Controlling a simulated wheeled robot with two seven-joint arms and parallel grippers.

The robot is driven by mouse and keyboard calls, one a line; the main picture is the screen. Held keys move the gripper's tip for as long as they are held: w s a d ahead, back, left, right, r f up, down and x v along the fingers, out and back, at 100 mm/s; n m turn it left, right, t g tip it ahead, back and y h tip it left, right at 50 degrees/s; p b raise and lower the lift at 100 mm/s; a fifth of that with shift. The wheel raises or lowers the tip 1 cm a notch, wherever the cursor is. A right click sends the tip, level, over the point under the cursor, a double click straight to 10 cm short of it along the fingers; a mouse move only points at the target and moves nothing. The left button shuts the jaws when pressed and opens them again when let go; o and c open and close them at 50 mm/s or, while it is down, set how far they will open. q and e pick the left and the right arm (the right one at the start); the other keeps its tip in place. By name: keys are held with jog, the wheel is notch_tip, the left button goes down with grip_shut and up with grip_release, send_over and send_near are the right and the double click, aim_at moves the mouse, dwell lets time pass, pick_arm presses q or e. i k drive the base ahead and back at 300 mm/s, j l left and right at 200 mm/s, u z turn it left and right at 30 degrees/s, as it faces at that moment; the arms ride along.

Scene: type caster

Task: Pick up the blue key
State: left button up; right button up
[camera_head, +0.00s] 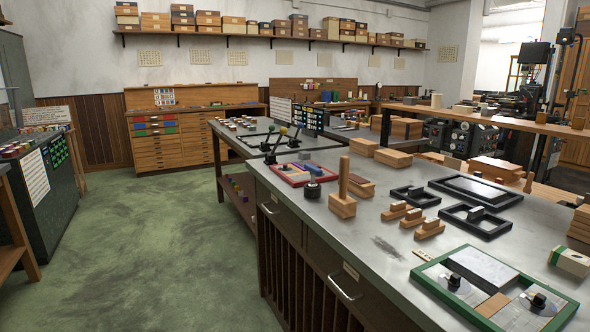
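I cannot clearly make out a blue key. The red-rimmed tray (283,180) on the near workbench holds small coloured pieces, some bluish or purple, too small to identify. A dark panel (311,118) with rows of small blue and green squares stands on the bench behind. The dark cabinet at the left carries a similar panel (56,153) with small green and blue squares. Neither my left nor my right gripper is in view.
The metal-topped workbench (385,245) fills the right side. It bears a wooden post block (343,203), dark frames (476,220), small wooden stamps (430,229) and a green-rimmed tray (445,291). The green floor (150,255) at left is clear.

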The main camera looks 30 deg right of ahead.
aim_at(313, 171)
jog(key=i+z, duration=0.2)
jog(key=i, duration=0.25)
jog(key=i+j+z, duration=0.15)
jog(key=i, duration=0.3)
jog(key=i+j+z, duration=0.2)
jog(key=i, duration=0.25)
